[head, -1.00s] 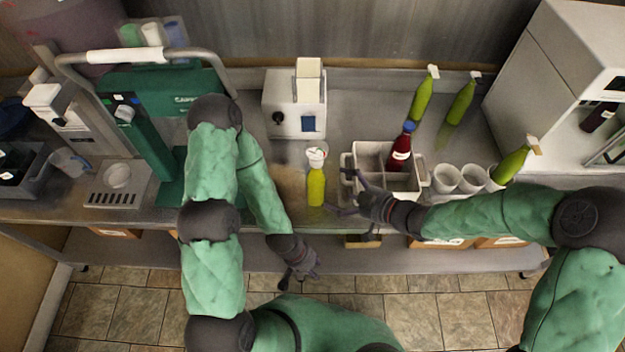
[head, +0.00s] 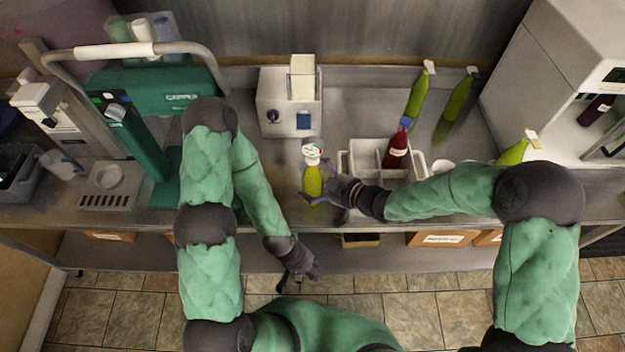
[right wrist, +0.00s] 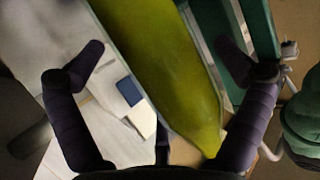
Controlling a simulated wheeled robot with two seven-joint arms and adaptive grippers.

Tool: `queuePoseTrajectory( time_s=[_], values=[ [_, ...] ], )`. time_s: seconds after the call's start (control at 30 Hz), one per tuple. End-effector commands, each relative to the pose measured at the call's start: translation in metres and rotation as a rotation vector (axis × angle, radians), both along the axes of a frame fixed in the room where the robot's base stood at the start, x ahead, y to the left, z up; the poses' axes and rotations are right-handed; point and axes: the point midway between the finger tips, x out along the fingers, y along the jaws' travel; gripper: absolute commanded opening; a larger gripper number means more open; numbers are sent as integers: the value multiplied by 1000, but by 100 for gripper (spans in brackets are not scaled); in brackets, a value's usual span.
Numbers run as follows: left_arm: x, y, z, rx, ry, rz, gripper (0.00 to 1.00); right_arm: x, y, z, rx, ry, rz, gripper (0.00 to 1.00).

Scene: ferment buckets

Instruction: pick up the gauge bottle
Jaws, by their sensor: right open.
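The gauge bottle (head: 314,182) is yellow-green with a white, round gauge top. It stands upright on the steel counter near the front edge, left of the white divided caddy. My right gripper (head: 313,187) reaches it from the right, with its open fingers around the bottle's body. In the right wrist view, the bottle's green body (right wrist: 165,65) runs slanted between the two spread fingers of the gripper (right wrist: 160,50). Whether a finger touches it, I cannot tell. My left gripper (head: 296,276) hangs low in front of the counter, away from the bottle; its finger opening is unclear.
The white caddy (head: 347,163) holds a red bottle (head: 397,150). Green bottles (head: 419,95) stand behind and right of it. A white device (head: 290,105) is behind the gauge bottle. A green press (head: 150,90) stands left. White cups are partly hidden by my right arm.

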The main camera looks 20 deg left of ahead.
Motion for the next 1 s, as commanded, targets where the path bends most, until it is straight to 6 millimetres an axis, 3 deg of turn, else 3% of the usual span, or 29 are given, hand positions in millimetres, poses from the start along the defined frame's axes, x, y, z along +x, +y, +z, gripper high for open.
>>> queuePoseTrajectory(
  time_s=[0.03, 0.3, 0.33, 0.67, 0.87, 1.0],
  values=[
    [0, 0, 0, 0, 0, 0, 40, 0, 0, 0, 0, 0, 0, 100],
    [0, 0, 0, 0, 0, 0, 40, 0, 0, 0, 0, 0, 0, 24],
    [0, 0, 0, 0, 0, 0, 40, 1, 0, 2, 3, -4, -1, 20],
    [0, 0, 3, 0, 0, 0, 40, 1, 0, 8, 2, -5, -1, 20],
    [0, 0, 15, 0, 0, 0, 40, 2, 0, 40, 4, -9, 0, 20],
    [0, 0, 24, 0, 0, 0, 40, -10, -21, 65, 4, -8, -4, 20]
  ],
)
